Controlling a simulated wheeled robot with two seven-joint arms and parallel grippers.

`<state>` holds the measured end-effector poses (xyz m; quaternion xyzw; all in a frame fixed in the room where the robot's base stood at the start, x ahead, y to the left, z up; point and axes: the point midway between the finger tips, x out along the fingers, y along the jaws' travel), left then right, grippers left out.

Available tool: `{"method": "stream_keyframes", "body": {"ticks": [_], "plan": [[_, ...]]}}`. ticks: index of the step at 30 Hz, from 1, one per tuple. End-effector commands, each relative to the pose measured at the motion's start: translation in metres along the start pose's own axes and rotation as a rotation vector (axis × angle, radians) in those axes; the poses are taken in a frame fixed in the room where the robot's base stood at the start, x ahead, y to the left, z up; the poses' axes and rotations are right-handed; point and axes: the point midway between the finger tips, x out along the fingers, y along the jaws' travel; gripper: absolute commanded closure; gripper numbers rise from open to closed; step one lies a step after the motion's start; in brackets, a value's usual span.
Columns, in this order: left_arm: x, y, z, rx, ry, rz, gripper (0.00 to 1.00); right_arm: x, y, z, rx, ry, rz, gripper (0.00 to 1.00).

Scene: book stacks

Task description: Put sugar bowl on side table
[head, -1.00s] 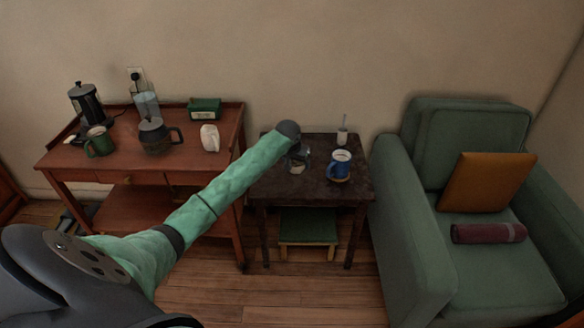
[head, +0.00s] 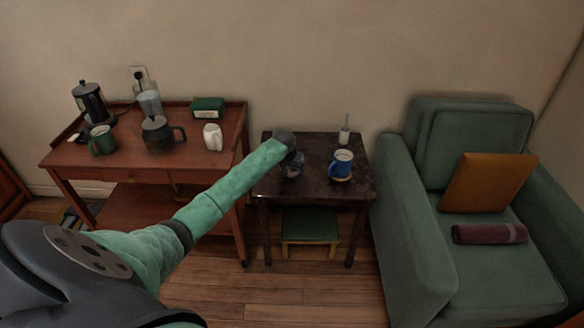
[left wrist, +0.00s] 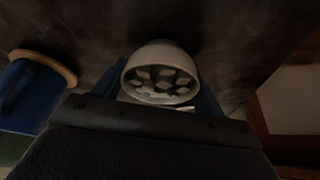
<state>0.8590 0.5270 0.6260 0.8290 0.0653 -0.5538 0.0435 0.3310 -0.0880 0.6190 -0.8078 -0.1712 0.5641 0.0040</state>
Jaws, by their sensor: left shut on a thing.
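The sugar bowl (left wrist: 160,75) is a small pale bowl full of sugar cubes, seen in the left wrist view. My left gripper (left wrist: 163,92) is shut on it, one finger on each side. In the head view my left gripper (head: 291,169) is over the left part of the dark side table (head: 318,150), and its wrist mostly hides the bowl. The bowl is close to the tabletop; I cannot tell whether it touches. My right gripper is not in view.
A small pale jar (head: 344,135) with a stick stands at the table's back. A green stool (head: 309,226) is underneath. A red-brown cart (head: 185,150) and green armchair (head: 395,200) flank the table.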

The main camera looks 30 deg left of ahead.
Motion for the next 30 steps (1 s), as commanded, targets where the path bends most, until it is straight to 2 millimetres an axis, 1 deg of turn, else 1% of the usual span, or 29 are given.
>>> {"method": "stream_keyframes", "body": {"ticks": [5, 6, 9, 17, 20, 23, 25, 30], "plan": [[0.001, 0.000, 0.001, 0.000, 0.000, 0.000, 0.58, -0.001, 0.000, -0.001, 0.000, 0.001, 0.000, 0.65], [0.002, 0.000, 0.001, 0.000, -0.001, 0.000, 0.25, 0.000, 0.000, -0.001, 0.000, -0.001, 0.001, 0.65], [0.002, 0.000, 0.001, 0.000, -0.001, 0.000, 0.07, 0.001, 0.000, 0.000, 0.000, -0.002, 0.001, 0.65], [0.002, 0.000, 0.001, 0.000, -0.001, 0.000, 0.07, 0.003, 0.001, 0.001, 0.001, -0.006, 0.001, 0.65], [-0.002, 0.000, 0.000, 0.000, 0.000, 0.000, 0.07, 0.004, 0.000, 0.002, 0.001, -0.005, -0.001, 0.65], [-0.011, -0.001, 0.000, 0.000, -0.001, -0.001, 0.07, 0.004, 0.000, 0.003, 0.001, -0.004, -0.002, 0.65], [-0.021, -0.001, 0.000, 0.000, 0.000, -0.001, 0.07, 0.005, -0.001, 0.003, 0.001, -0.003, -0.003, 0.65], [-0.055, 0.000, 0.000, 0.001, 0.002, 0.001, 0.07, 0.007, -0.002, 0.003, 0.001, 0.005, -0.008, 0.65]]}}
